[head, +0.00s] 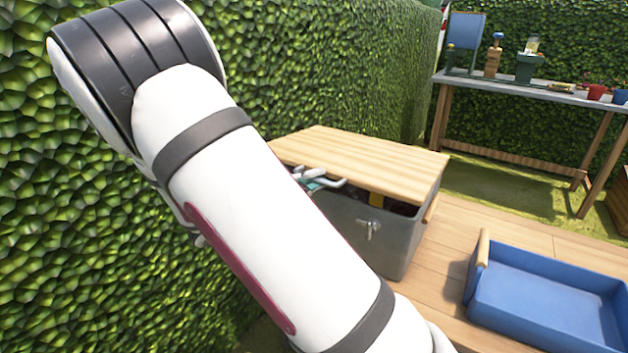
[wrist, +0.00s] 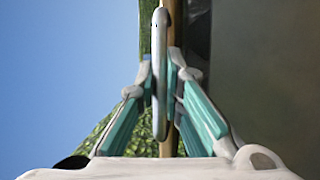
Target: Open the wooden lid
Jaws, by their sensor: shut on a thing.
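The wooden lid (head: 365,160) lies over a grey box (head: 375,250) in the head view. It is tilted slightly up, with a dark gap under its front edge. A bit of something yellow (head: 376,199) shows in the gap. A pale metal handle (wrist: 160,75) runs between my teal fingers in the wrist view. My gripper (wrist: 161,85) is shut on this handle. In the head view my gripper (head: 312,184) is at the lid's front edge, partly hidden behind my arm. A metal latch (head: 369,230) is on the box's front.
A blue tray (head: 545,300) with a wooden handle sits on the wooden deck (head: 440,265) at the right. A workbench (head: 535,90) with pots and tools stands at the back right. A green hedge (head: 320,70) runs along the left, behind the box.

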